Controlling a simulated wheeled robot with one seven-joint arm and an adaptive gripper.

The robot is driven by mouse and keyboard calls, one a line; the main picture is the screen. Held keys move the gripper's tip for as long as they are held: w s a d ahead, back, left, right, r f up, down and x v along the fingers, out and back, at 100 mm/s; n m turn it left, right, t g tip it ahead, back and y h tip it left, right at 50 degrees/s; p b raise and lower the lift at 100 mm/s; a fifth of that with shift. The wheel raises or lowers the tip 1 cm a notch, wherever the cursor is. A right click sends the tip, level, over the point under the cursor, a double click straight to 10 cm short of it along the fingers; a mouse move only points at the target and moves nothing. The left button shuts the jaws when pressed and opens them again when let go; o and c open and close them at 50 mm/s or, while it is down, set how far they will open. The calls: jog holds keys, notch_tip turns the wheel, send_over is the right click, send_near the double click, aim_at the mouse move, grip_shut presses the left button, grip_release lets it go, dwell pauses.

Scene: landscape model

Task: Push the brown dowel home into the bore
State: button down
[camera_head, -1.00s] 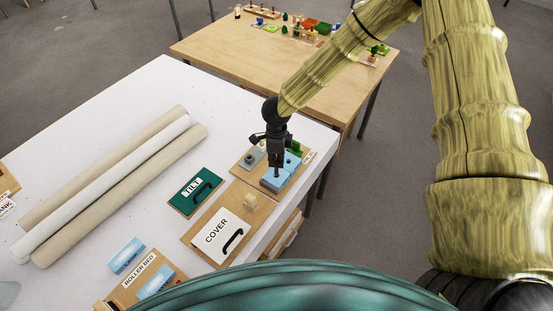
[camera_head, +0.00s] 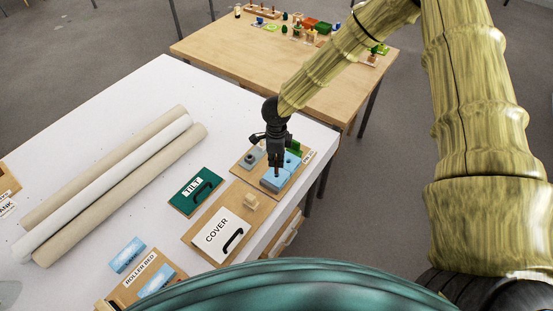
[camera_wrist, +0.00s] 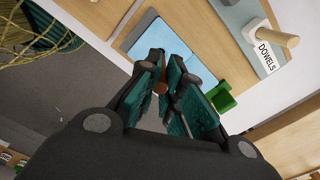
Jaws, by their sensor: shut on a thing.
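My gripper (camera_head: 276,170) points down over the light blue block on its wooden board. In the wrist view, its fingers (camera_wrist: 166,68) are closed on the brown dowel (camera_wrist: 162,86), which shows as a narrow brown strip between the pads. The blue block (camera_wrist: 145,32) lies just beyond the fingertips. The fingers hide the dowel's far end and the bore beneath it, so I cannot tell how deep the dowel sits.
A green block (camera_wrist: 223,97) stands close beside the fingers. A pale dowel (camera_wrist: 283,38) stands on the grey holder beside the DOWELS label (camera_wrist: 265,56). The COVER board (camera_head: 205,254) and green TILT plate (camera_head: 181,204) lie nearby. Long rolls (camera_head: 110,180) lie left.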

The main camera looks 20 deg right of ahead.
aim_at(276, 169)
jog(key=shift+f+b, duration=0.8)
jog(key=shift+f, duration=1.25)
jog(key=c, duration=1.5)
grip_release()
notch_tip(276, 169, up, 12)
